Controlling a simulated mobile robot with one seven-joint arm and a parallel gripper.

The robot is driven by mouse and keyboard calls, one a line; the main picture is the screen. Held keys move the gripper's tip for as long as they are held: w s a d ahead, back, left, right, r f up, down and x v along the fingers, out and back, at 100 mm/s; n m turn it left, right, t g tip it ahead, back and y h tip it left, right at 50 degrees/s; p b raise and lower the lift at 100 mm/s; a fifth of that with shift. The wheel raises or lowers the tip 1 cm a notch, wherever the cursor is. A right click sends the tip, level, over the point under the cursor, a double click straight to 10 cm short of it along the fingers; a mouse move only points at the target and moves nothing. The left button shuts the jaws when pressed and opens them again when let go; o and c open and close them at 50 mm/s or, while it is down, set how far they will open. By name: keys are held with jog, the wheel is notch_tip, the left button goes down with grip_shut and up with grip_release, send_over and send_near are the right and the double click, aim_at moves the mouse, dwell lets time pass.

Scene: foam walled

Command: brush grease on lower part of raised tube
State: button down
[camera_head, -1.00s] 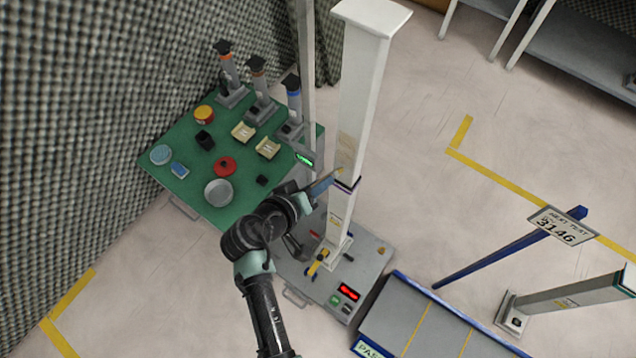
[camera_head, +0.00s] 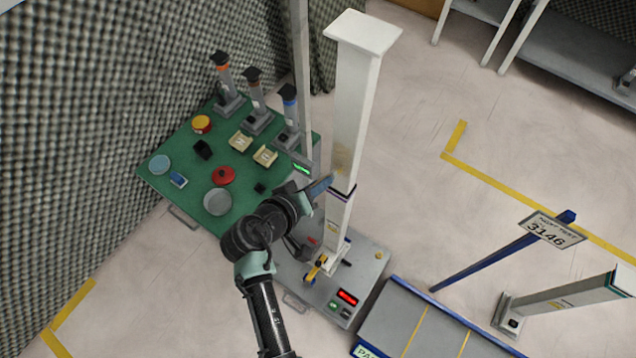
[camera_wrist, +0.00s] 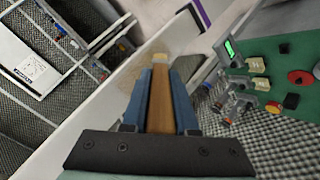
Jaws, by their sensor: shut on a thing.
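The raised tube (camera_head: 357,100) is a tall white square column standing on a grey base plate, with a dark band near its lower end and a narrower white section below. My gripper (camera_head: 322,187) is beside the tube's lower part, shut on a brush. In the wrist view the brush's brown handle (camera_wrist: 161,105) lies between the blue fingers, its pale tip (camera_wrist: 160,58) at the tube face. I cannot tell whether it touches.
A green table (camera_head: 180,135) at left holds tins, small blocks and several upright posts. The grey base (camera_head: 365,265) has a red display and a yellow-handled part. A blue-edged conveyor (camera_head: 420,325) and a sign post (camera_head: 500,255) stand at right. Floor behind the tube is clear.

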jog(key=shift+w+r+p, duration=0.1)
jog(key=shift+r+p, duration=3.7)
jog(key=shift+r, duration=0.9)
notch_tip(320, 180, down, 12)
jog(key=b, duration=1)
jog(key=shift+b, duration=0.3)
jog(key=shift+f, duration=0.1)
jog(key=s+a+p, duration=0.1)
jog(key=s+a, duration=0.2)
jog(key=s, duration=0.2)
jog(key=shift+a, duration=0.25)
jog(key=shift+s+a, duration=0.9)
jog(key=shift+s, duration=0.3)
jog(key=shift+w+d, duration=0.1)
